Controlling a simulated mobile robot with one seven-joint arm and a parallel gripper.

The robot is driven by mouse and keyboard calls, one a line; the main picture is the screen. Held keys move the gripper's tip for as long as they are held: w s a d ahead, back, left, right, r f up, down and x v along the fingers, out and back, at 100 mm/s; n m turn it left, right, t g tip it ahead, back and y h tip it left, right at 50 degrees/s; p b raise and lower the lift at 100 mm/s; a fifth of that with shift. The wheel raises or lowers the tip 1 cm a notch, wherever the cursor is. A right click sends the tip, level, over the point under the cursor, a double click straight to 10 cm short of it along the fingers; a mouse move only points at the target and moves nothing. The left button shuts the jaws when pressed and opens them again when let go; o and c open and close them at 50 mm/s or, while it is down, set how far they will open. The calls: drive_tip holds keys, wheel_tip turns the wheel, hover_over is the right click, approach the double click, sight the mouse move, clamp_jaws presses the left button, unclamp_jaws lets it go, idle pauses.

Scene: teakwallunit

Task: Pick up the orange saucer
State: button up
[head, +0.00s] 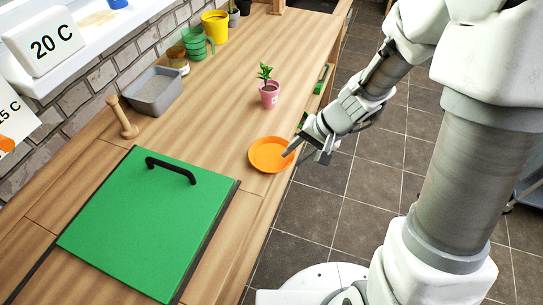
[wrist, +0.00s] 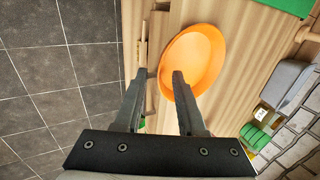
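The orange saucer (head: 267,156) lies on the wooden worktop (head: 222,122) near its front edge, just right of the green lid. My gripper (head: 303,157) is at the saucer's right side in the head view, by the worktop edge. In the wrist view the saucer (wrist: 199,58) is ahead of my gripper (wrist: 157,76), whose two fingers are spread apart with nothing between their tips but a bit of the saucer's edge area. The right finger overlaps the saucer in the picture; the left finger is over the floor beside the worktop edge. I cannot tell whether either touches it.
A pink pot with a plant (head: 268,94) stands behind the saucer. A green lid with a black handle (head: 150,222) lies at the left. A grey tray (head: 154,91), a wooden peg (head: 122,117) and pots, including a yellow one (head: 215,25), line the wall.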

clamp_jaws()
idle(1.4)
